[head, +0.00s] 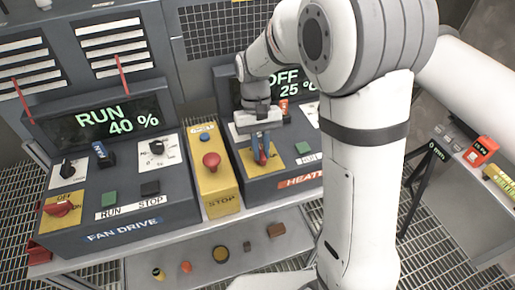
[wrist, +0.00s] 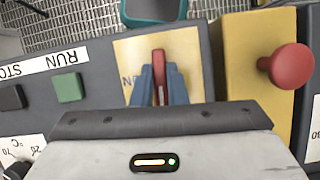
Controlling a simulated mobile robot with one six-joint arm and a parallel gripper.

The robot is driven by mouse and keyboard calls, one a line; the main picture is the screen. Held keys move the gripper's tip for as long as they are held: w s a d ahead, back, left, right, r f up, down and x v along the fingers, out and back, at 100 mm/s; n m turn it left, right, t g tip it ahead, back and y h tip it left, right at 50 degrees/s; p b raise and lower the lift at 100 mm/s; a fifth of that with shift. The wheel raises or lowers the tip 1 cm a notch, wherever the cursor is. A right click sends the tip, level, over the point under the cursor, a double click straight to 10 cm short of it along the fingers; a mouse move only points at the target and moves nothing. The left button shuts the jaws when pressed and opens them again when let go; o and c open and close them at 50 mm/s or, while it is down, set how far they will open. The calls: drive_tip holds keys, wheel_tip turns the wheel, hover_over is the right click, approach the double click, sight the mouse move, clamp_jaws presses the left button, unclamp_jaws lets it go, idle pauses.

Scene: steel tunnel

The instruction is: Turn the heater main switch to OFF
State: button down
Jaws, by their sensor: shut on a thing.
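The heater main switch is a red handle (head: 263,158) on a yellow plate (head: 275,165) at the left of the heater panel. My gripper (head: 262,146) reaches down over it. In the wrist view the red handle (wrist: 159,60) stands between the blue fingers (wrist: 160,88), which are shut on it. There the handle points straight up the picture, and part of the plate's lettering shows left of it. The fingers hide the handle's lower part. The heater display (head: 285,82) shows OFF and 25 °C, partly covered by my arm.
A yellow box with a red STOP button (head: 211,160) stands close left of the heater panel. Left of it is the fan drive panel (head: 120,200), with a display (head: 110,122) showing RUN 40 % and its own red switch (head: 62,208). Small items lie on the lower shelf (head: 205,262).

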drive_tip(key=shift+w+r+n, duration=0.1)
drive_tip(key=shift+n, duration=0.5)
drive_tip(key=c, duration=1.4)
unclamp_jaws()
drive_tip(key=shift+c, duration=0.2)
drive_tip(key=b+v, duration=0.1)
drive_tip(key=v, duration=0.6)
drive_tip(key=shift+a+r, duration=0.25)
drive_tip(key=shift+r, duration=0.1)
drive_tip(key=shift+d, duration=0.1)
drive_tip(key=s+d+m+t+b, duration=0.1)
drive_tip(key=s+d+m+t, duration=0.2)
drive_tip(key=s+d+t, duration=0.5)
drive_tip(key=s+d, duration=0.4)
drive_tip(key=s, duration=0.4)
drive_tip(key=shift+s+d+f+y+b, duration=0.15)
drive_tip(key=shift+d+f+y+b, duration=0.05)
drive_tip(key=shift+f+y+b, duration=0.2)
